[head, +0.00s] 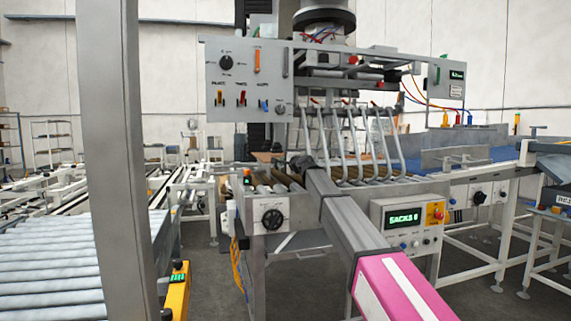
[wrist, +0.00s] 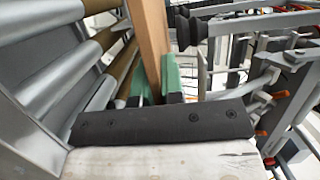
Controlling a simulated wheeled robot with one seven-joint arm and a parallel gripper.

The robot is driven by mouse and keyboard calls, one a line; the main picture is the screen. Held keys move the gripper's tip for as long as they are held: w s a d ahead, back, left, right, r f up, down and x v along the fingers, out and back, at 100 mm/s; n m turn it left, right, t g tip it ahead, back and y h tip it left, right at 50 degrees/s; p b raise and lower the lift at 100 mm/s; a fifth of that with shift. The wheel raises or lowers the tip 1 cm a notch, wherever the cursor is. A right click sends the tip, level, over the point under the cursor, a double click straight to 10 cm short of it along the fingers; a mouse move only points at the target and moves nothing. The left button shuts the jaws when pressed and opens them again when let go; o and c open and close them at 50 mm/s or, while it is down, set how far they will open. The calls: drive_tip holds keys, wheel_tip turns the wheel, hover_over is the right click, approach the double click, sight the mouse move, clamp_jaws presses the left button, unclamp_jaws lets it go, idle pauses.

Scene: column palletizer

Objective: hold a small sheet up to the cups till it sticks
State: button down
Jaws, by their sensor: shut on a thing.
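In the wrist view a brown sheet (wrist: 150,38) shows nearly edge-on as a narrow strip running up from my gripper (wrist: 157,78). The gripper's two green-padded fingers are shut on its lower end. A black suction cup (wrist: 188,31) on a grey rod faces the sheet from the right, very close. I cannot tell whether they touch. In the head view my arm reaches up from the lower right to the roller bed under the palletizer head (head: 247,80). There the fingers and sheet are too hidden to make out.
Metal and brown rollers (wrist: 70,75) lie close on the left in the wrist view. Curved grey tines (head: 360,145) hang from the head above the roller bed. A panel reading "SACKS 6" (head: 403,217) is right of my arm. A grey post (head: 112,150) stands at left.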

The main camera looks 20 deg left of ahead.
drive_tip(key=shift+w+a, duration=0.45)
drive_tip(key=shift+w, duration=0.3)
drive_tip(key=shift+w+a, duration=0.45)
drive_tip(key=shift+w, duration=0.25)
drive_tip(key=shift+w+a, duration=0.45)
drive_tip(key=shift+w, duration=0.3)
drive_tip(key=shift+r, duration=0.8)
drive_tip(key=c, duration=1.2)
unclamp_jaws()
drive_tip(key=shift+o, duration=0.2)
